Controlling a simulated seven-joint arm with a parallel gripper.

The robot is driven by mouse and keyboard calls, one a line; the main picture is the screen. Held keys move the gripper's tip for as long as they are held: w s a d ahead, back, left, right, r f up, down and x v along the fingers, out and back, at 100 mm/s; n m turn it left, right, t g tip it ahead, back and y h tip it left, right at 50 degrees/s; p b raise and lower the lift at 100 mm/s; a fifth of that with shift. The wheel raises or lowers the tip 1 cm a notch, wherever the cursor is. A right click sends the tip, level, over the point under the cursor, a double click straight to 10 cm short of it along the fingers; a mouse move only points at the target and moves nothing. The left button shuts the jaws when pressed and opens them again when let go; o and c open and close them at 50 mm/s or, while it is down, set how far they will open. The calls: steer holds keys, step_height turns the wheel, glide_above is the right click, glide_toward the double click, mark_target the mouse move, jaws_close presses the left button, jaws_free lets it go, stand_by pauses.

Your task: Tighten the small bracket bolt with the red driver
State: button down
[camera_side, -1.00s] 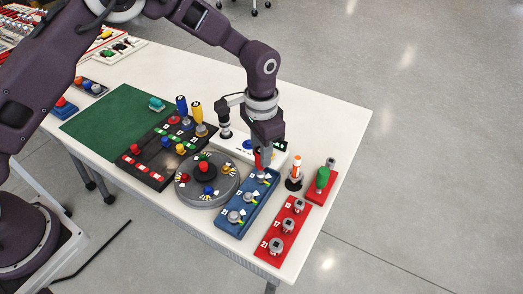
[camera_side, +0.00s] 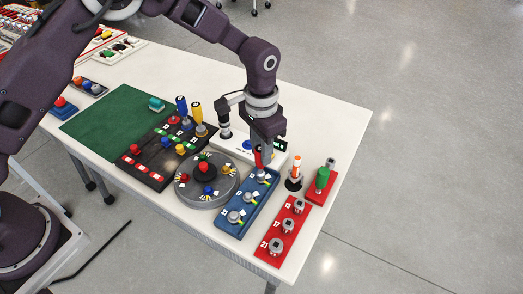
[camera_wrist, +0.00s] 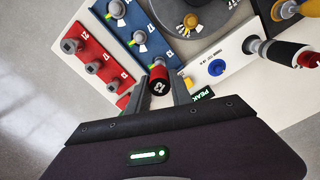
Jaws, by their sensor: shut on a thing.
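My gripper (camera_side: 264,156) is shut on the red driver (camera_side: 257,159) and holds it upright above the far end of the blue bracket block (camera_side: 229,226). In the wrist view, the driver's red and black cap (camera_wrist: 159,80) shows between the fingers. The block carries a row of grey bolts with yellow-green marks. The far-end bolt (camera_side: 261,175) is right below the driver; I cannot tell whether the tip touches it. In the wrist view the driver hides that bolt, while the middle bolt (camera_wrist: 140,38) and the near-end bolt (camera_wrist: 116,9) are clear.
A red socket block (camera_side: 268,249) stands right of the blue block. An orange-and-white marker (camera_side: 296,170) and a green-handled tool (camera_side: 322,178) stand close by. A round grey turntable (camera_side: 207,197) is at the left, and a white device (camera_side: 237,146) lies behind. The table's right edge is near.

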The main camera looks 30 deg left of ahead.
steer(key=shift+r, duration=3.15)
